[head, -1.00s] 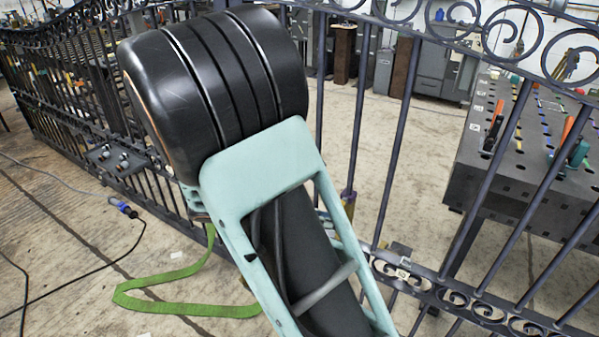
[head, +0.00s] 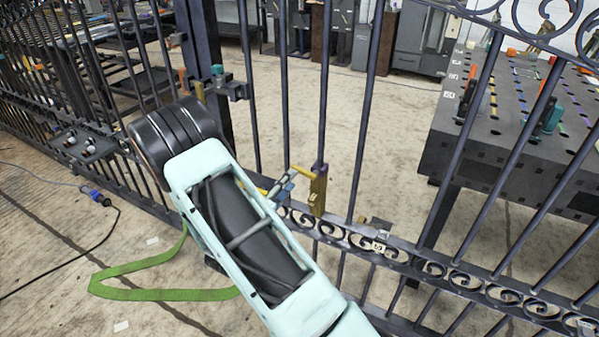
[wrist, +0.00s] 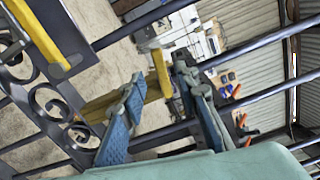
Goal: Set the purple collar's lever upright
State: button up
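The purple collar (head: 319,167) sits on an upright gate bar, on top of a yellow block (head: 318,194). Its yellow lever (head: 303,172) sticks out to the left, lying roughly level rather than upright. My gripper (head: 286,184) is just left of the block, close to the lever; my arm comes from the lower front. In the wrist view my gripper (wrist: 160,74) has its blue-grey fingers apart, with a yellow piece (wrist: 161,72) showing between and behind the tips. I cannot tell whether they touch it. The purple collar is not clear in the wrist view.
The dark gate's bars and scrolled rail (head: 430,268) run across in front of me. A green-topped latch (head: 217,75) is on the post at left. A perforated table (head: 520,130) stands behind the gate at right.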

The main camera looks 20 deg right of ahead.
aim_at(299, 168)
jog(key=b+x, duration=0.1)
jog(key=x, duration=0.5)
jog(key=shift+w+d, duration=0.15)
jog(key=shift+d, duration=0.1)
grip_shut()
